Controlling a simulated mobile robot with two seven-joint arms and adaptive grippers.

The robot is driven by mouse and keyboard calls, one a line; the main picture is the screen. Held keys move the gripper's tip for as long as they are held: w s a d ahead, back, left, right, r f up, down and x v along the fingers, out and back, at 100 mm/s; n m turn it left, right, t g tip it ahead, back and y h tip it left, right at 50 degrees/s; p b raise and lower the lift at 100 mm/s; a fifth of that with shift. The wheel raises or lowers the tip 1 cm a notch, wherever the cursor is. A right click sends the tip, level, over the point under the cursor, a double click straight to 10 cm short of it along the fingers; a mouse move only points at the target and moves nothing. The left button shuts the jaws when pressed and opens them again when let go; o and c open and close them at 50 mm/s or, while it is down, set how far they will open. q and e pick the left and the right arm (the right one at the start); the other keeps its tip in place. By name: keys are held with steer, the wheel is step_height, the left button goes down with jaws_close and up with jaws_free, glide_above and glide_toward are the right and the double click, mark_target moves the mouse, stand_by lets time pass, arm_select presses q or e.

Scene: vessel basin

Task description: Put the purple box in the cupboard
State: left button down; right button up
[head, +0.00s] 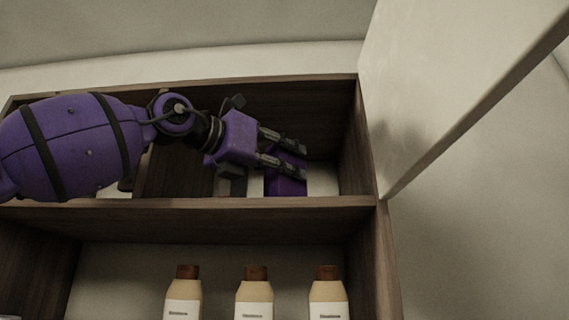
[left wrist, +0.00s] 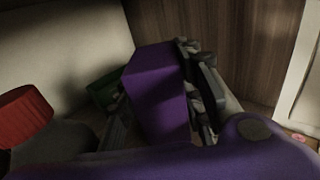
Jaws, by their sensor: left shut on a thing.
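The purple box (head: 287,186) is inside the upper compartment of the wooden cupboard (head: 230,206), toward its right side. My left gripper (head: 283,155) reaches into that compartment and is shut on the purple box. In the left wrist view the purple box (left wrist: 158,92) stands between the fingers, with one finger (left wrist: 203,88) against its right side. The box's lower part is hidden by my wrist in that view, so I cannot tell whether it touches the shelf. My right gripper is not in view.
A pale cupboard door (head: 430,90) stands open at the right. Several bottles with brown caps (head: 255,290) stand in the compartment below. In the left wrist view a red-capped thing (left wrist: 24,112) is at the left and a dark green thing (left wrist: 104,90) is beside the box.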

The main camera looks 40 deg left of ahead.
arm_select(q)
steer(key=shift+d, duration=0.1)
steer(key=shift+f, duration=0.1)
steer(key=c, duration=1.5)
jaws_free()
steer(key=shift+s+r, duration=0.2)
steer(key=shift+s, duration=0.05)
steer(key=b+v, duration=0.1)
steer(key=v, duration=1)
steer(key=shift+s+a+f, duration=0.1)
steer(key=shift+s+a, duration=0.15)
